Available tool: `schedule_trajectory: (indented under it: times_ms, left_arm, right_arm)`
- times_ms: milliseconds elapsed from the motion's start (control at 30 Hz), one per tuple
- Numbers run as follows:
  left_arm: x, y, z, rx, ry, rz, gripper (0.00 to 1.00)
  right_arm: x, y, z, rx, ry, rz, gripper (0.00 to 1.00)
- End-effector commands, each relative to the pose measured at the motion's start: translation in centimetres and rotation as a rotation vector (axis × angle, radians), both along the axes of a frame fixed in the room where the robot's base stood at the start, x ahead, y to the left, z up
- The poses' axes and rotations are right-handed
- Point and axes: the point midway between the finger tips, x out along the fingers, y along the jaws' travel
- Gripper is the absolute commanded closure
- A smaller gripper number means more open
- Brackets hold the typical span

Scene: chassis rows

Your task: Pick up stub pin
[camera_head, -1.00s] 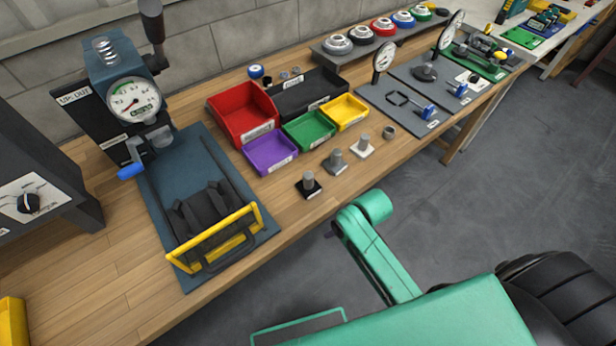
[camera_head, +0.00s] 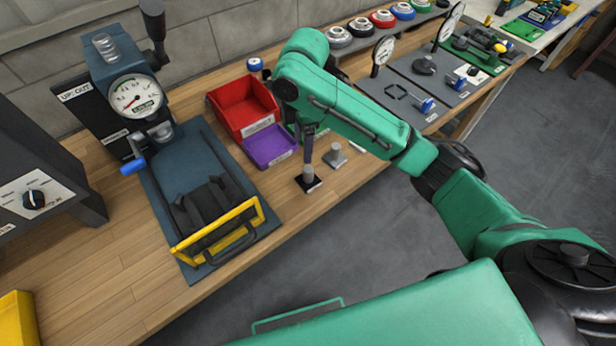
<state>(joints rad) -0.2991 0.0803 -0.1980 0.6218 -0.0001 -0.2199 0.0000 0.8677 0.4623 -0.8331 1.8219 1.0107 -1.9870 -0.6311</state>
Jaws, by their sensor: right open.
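Short grey pins stand on small bases on the wooden bench. The nearest pin (camera_head: 308,174) stands upright on a black square base. A second pin (camera_head: 336,151) on a grey base stands just right of it, and a white base (camera_head: 355,151) shows partly behind my right arm. I cannot tell by marking which one is named the stub pin. My right gripper (camera_head: 309,163) points down, open, at the top of the pin on the black base. Whether its fingers are around or just above that pin is hard to see. My left gripper is out of view.
A red bin (camera_head: 243,106) and a purple bin (camera_head: 270,146) stand just behind the pins. My right arm hides most of the green bin. A press with a dial gauge (camera_head: 135,97) and a yellow-barred fixture (camera_head: 220,228) stand left. The bench front is clear.

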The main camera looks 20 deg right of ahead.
Motion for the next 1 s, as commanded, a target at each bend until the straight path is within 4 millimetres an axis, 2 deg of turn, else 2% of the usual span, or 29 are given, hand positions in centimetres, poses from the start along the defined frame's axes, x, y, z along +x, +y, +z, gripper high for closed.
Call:
schedule_trajectory:
  times_ms: [67,133,400,667,800,1000]
  left_arm:
    - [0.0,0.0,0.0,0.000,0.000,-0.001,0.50]
    - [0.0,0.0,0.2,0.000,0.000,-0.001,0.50]
    - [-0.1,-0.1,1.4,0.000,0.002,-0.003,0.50]
    - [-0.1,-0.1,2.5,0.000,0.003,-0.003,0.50]
    - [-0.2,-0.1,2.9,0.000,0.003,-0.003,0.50]
    - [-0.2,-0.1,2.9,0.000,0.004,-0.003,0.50]
  right_arm:
    - [0.5,-0.8,0.9,-0.031,0.008,0.028,0.30]
    - [0.4,-0.9,0.5,-0.037,0.017,0.039,0.30]
    - [0.3,-1.0,-6.0,-0.036,0.016,0.036,0.30]
    - [0.3,-1.2,-9.8,-0.035,0.016,0.035,0.30]
    - [0.3,-1.3,-12.5,-0.034,0.013,0.036,0.30]
    - [0.4,-1.4,-13.4,-0.034,0.009,0.038,0.30]
